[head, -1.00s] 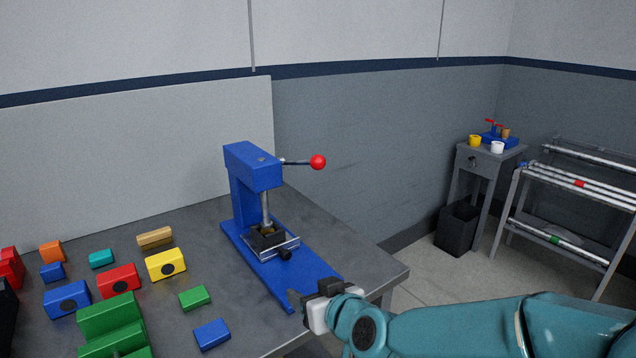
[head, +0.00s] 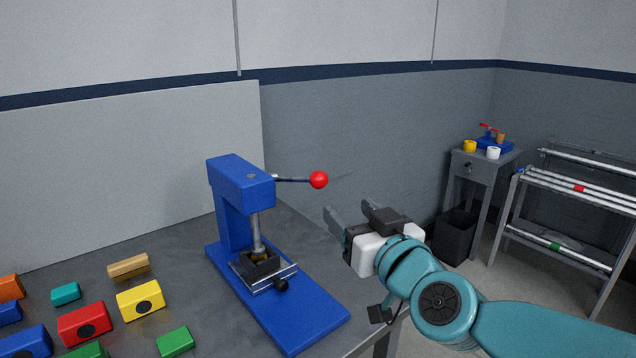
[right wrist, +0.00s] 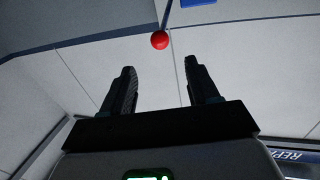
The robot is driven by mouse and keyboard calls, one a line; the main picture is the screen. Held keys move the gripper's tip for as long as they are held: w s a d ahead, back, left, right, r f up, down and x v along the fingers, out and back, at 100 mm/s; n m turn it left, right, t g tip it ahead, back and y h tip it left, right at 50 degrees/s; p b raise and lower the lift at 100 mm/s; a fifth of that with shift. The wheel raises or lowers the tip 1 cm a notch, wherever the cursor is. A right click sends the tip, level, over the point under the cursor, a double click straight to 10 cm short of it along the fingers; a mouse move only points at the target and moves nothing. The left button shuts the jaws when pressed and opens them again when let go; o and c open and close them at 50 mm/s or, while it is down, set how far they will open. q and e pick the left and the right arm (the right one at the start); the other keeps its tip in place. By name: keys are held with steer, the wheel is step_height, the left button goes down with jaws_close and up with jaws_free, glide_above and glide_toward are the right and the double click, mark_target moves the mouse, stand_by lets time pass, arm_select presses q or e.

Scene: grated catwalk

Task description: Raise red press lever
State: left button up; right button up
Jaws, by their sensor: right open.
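A blue press (head: 240,205) stands on the grey table. Its lever (head: 293,179) sticks out to the right, roughly level, and ends in a red ball knob (head: 319,180). My right gripper (head: 349,213) is open and empty, below and to the right of the knob and apart from it. In the right wrist view the red knob (right wrist: 159,40) lies beyond the fingertips, near the middle between the two open fingers (right wrist: 160,75). A corner of the blue press (right wrist: 198,2) shows at the top edge there. My left gripper is not in view.
Colored blocks, such as a yellow one (head: 141,300) and a red one (head: 85,324), lie on the table (head: 200,320) left of the press. A small side table (head: 485,162), a black bin (head: 455,236) and a pipe rack (head: 580,205) stand at the right.

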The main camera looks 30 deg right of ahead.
mark_target(323, 185)
steer(key=w+d, duration=0.1)
steer(key=w, duration=0.8)
steer(key=w+d, duration=0.1)
steer(key=w, duration=0.3)
steer(key=shift+w+d+b, duration=0.25)
steer(key=shift+d+b, duration=0.1)
steer(key=shift+b, duration=0.05)
